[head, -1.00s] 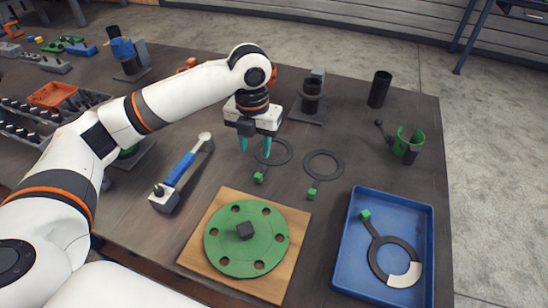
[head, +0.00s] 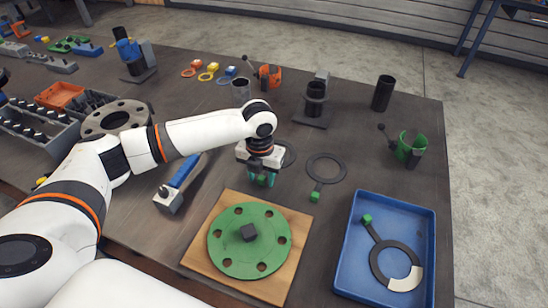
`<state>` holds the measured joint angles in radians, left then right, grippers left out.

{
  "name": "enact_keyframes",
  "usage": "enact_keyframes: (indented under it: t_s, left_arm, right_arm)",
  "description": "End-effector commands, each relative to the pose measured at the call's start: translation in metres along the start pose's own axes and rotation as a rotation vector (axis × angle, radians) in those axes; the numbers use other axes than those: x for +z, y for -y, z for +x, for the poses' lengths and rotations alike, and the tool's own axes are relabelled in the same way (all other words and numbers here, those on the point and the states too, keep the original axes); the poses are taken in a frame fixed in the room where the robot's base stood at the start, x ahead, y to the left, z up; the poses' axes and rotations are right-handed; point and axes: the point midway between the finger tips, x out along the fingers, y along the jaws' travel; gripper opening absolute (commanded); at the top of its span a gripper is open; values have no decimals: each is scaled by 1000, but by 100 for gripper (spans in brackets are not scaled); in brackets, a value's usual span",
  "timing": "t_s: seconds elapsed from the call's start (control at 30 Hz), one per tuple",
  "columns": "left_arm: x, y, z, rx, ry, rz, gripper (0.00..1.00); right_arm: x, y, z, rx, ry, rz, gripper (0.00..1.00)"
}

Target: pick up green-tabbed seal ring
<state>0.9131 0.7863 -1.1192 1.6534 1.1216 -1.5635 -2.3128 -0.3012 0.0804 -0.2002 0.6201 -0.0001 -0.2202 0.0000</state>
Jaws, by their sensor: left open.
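My left gripper (head: 261,181) is open, its teal fingertips pointing down on either side of the green tab (head: 262,180) of one dark seal ring. I cannot tell whether they touch it. That ring (head: 291,154) lies on the table, partly hidden behind my gripper. A second dark ring (head: 343,170) with a green tab (head: 315,197) lies flat to its right. A third dark ring (head: 376,262) with a green tab (head: 366,218) and a pale segment lies in the blue tray (head: 429,255). My right gripper is out of view.
A green flange (head: 222,247) with a dark block lies on a wooden board (head: 200,255) in front of my gripper. A blue-handled tool (head: 184,170) lies left.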

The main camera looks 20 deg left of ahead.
Motion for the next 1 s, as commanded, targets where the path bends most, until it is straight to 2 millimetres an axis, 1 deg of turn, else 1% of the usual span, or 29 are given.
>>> enact_keyframes:
  t_s: [0.23, 0.27, 0.5, 0.8, 0.87, 0.97, 1.0]
  left_arm:
    - [0, 0, 2, 0, -1, 0, 44]
    - [0, 0, 2, 0, -1, 0, 40]
    - [0, 0, 2, 0, -1, 0, 1]
    - [0, 0, 0, 0, -2, 0, 0]
    - [-1, 0, -6, 0, -3, 0, 0]
    - [-1, 0, -21, 1, -6, 1, 0]
    - [-1, 0, -29, 2, -6, 2, 0]
  right_arm:
    - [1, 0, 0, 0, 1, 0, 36]
    - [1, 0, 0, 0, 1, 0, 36]
    - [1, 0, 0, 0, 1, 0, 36]
    - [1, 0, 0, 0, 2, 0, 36]
    - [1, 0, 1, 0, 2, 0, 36]
    - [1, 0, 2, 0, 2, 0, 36]
    - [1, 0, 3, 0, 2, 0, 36]
